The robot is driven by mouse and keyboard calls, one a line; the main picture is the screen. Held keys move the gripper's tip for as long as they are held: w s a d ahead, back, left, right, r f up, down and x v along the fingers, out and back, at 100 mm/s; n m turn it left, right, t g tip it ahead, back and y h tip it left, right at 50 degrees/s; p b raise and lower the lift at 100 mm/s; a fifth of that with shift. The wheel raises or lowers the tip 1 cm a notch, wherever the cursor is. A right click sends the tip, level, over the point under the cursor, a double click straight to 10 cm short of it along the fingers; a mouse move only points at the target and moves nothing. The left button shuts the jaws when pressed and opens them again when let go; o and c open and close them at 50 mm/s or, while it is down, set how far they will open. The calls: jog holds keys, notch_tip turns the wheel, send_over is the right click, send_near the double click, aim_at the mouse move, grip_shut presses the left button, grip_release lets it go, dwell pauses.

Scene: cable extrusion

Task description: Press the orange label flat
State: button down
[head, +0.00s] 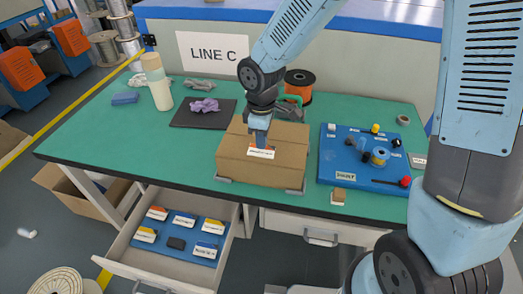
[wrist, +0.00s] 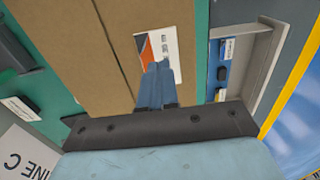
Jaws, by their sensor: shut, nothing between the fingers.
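The label (head: 262,152), white with an orange part, lies on top of a brown cardboard box (head: 240,166). The box stands on the green table. In the wrist view the label (wrist: 163,47) shows on the box top (wrist: 85,50), its near edge partly hidden by my fingers. My gripper (head: 260,143) is shut and empty, pointing down at the label. In the wrist view my gripper (wrist: 159,68) has its fingertips together at the label's near edge. I cannot tell for sure whether the tips touch it.
A blue board (head: 335,165) with small parts stands right of the box. A black mat (head: 188,117) with a purple cloth (head: 204,106) lies to the left. An open drawer (head: 125,262) juts out below the front edge.

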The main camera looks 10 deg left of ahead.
jog(key=shift+f, duration=0.8)
dwell(0.8)
notch_tip(320, 180, up, 8)
dwell(0.7)
dwell(0.5)
jog(key=shift+w+d+f+n+g+y, duration=0.1)
jog(key=shift+f+n+g+y, duration=0.2)
jog(key=shift+f+n, duration=1.25)
jog(key=shift+s+a+f+n+g+y, duration=0.15)
jog(key=shift+f+n+g, duration=0.35)
jog(key=shift+n, duration=1.95)
jog(key=shift+w+d+f+n+g+y, duration=0.2)
jog(key=shift+f+n, duration=1)
jog(key=shift+n, duration=0.8)
jog(key=shift+f, duration=0.65)
